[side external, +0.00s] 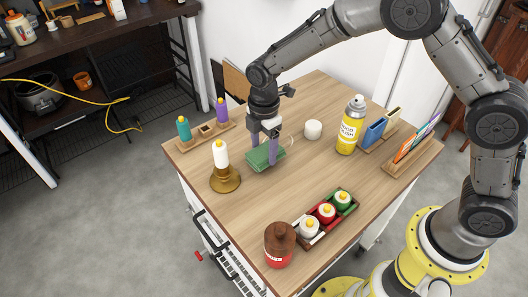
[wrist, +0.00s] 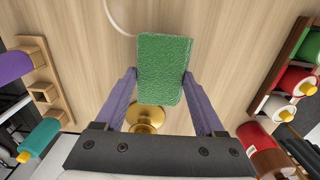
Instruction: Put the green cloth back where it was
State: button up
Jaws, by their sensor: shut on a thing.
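The green cloth (side external: 266,158) is a folded, block-like piece in the middle-left part of the wooden table. My gripper (side external: 263,153) points down with its two purple fingers closed on the cloth's sides. In the wrist view the cloth (wrist: 163,62) sits between the fingertips (wrist: 160,73). The cloth is at or just above the tabletop; I cannot tell whether it touches. A thin white ring outline (side external: 290,143) shows on the table just right of the cloth, and its arc (wrist: 114,18) shows in the wrist view.
A brass holder (side external: 226,181) with a white candle-like bottle stands close left. A wooden rack (side external: 205,137) with teal and purple bottles is behind it. A white cup (side external: 313,130), yellow spray can (side external: 350,128), organizers, a bottle tray (side external: 328,217) and a brown-red jar (side external: 280,245) stand around. The table centre is clear.

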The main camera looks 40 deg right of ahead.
aim_at(264, 152)
jog(key=shift+f, duration=0.9)
jog(key=shift+f, duration=0.15)
jog(key=o, duration=1.5)
jog(key=shift+c, duration=0.2)
notch_tip(264, 152, up, 12)
jog(key=shift+r, duration=0.25)
